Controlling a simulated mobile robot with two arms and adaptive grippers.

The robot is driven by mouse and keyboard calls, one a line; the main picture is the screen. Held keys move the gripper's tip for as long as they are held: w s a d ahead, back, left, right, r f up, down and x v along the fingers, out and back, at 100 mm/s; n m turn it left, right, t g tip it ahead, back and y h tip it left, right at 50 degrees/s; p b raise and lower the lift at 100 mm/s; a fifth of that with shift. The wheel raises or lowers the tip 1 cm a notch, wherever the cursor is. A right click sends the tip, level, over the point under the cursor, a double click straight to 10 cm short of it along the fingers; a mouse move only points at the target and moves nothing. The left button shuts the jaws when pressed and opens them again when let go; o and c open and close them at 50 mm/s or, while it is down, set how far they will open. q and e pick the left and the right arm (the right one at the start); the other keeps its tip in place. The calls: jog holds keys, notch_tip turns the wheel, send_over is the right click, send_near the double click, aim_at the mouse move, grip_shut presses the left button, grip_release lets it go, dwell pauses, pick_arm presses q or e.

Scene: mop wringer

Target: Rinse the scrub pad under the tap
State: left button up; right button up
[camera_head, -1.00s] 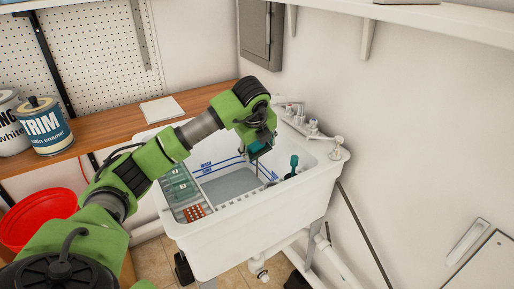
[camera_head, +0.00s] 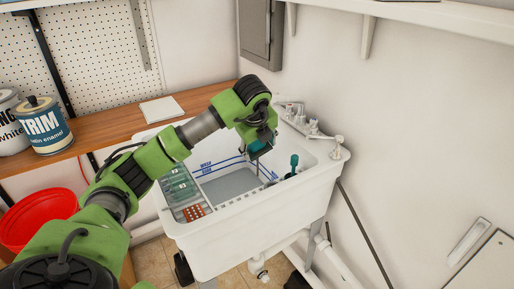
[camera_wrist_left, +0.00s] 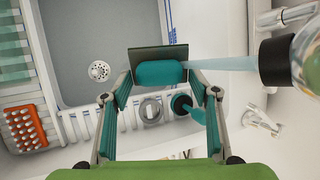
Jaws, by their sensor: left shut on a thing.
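My left gripper (camera_head: 259,147) is shut on the scrub pad, over the basin of the white sink (camera_head: 245,233). In the left wrist view, the scrub pad (camera_wrist_left: 158,72), teal with a dark green layer, sits between the two fingertips (camera_wrist_left: 160,78). The tap (camera_wrist_left: 275,60) shows at the right with a dark-collared spout. A pale blue stream (camera_wrist_left: 228,63) runs from it to the pad's right edge. In the head view the tap fittings (camera_head: 313,128) stand on the sink's back rim; the spout end is hidden behind my gripper. My right gripper does not show.
A drain (camera_wrist_left: 98,71) lies in the basin floor. An orange dotted item (camera_wrist_left: 24,127) and a teal-handled item (camera_wrist_left: 184,104) are at the sink's edges. A wooden shelf (camera_head: 95,133) with paint tins (camera_head: 48,127) stands left. A red bucket (camera_head: 38,218) is below.

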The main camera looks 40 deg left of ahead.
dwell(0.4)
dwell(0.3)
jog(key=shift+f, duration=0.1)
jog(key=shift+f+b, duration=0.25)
jog(key=shift+b, duration=0.05)
dwell(0.3)
dwell(0.7)
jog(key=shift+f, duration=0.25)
dwell(0.3)
